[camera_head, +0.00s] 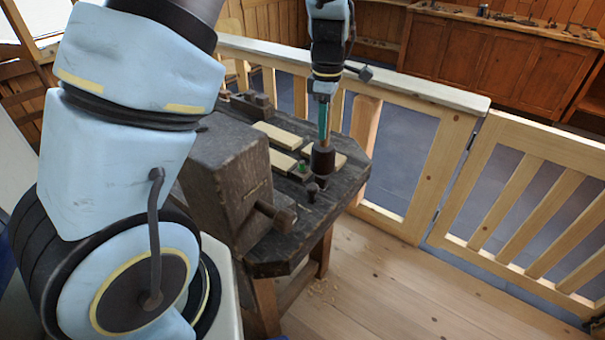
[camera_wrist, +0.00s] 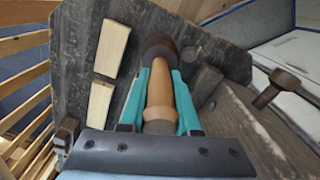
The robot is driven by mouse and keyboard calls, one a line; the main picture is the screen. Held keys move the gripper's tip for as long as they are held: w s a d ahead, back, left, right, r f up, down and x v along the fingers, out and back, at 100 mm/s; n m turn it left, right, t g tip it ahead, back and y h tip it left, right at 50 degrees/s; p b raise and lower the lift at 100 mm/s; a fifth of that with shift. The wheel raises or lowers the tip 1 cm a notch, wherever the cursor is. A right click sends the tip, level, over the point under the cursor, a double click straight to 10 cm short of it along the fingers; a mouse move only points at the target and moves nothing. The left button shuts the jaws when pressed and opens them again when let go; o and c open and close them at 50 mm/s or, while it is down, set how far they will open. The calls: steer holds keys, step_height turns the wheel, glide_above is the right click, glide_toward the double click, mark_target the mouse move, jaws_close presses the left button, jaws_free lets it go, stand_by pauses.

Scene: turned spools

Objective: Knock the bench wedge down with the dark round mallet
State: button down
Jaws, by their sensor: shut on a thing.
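My gripper (camera_head: 323,118) points down over the dark workbench (camera_head: 335,190), its teal fingers shut on the handle of the mallet. The mallet's dark round head (camera_head: 323,159) hangs below the fingers, low over the bench top; I cannot tell whether it touches. In the wrist view the pale turned handle (camera_wrist: 160,92) lies between the fingers, with the dark head (camera_wrist: 159,48) beyond their tips. A small green-topped piece (camera_head: 302,166) stands just left of the head. I cannot clearly make out the bench wedge; it may be this piece or be hidden by the mallet.
Pale wooden slabs (camera_head: 277,135) lie on the bench. A small dark knob (camera_head: 313,190) stands near its front edge. A big dark vise block (camera_head: 228,170) with a handle (camera_head: 276,216) is at the left. A wooden fence (camera_head: 395,170) runs behind the bench.

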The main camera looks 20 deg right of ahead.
step_height(320, 180, down, 2)
steer(key=shift+f+b, duration=0.25)
steer(key=shift+b, duration=0.2)
step_height(320, 180, up, 4)
steer(key=p, duration=0.3)
steer(key=shift+f, duration=0.35)
steer(key=shift+r, duration=3)
